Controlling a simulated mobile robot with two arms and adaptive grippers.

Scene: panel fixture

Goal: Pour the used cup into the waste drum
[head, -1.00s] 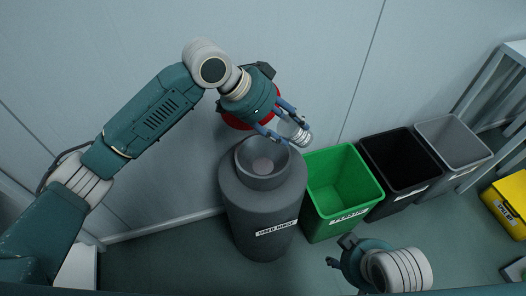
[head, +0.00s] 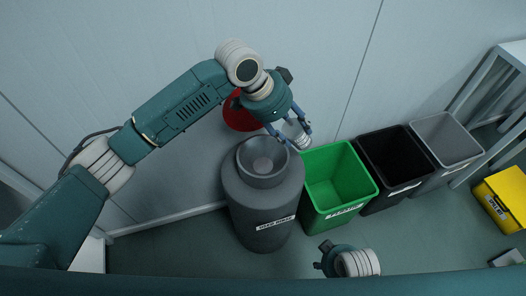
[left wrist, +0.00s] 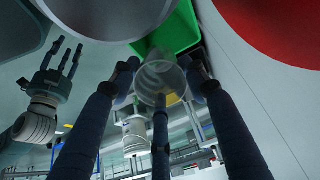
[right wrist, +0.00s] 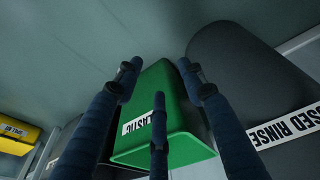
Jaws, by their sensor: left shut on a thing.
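The waste drum (head: 262,205) is a dark grey drum labelled "USED RINSE", with a wide round funnel mouth (head: 262,162) at its top. My left gripper (head: 295,133) is shut on the used cup (head: 301,141), to the right of the funnel mouth and near the back left corner of a green bin. The cup is clear and tilted in the head view; it also shows between the fingers in the left wrist view (left wrist: 160,80). I cannot tell what is in it. My right gripper (head: 320,256) is low in front of the green bin, its fingers spread and empty in the right wrist view (right wrist: 160,95).
The green bin (head: 340,188), labelled for plastic, stands right beside the drum. A black bin (head: 396,170) and a grey bin (head: 447,148) stand further right. A yellow box (head: 503,200) is at the right edge. A red round thing (head: 236,117) is behind the drum by the wall.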

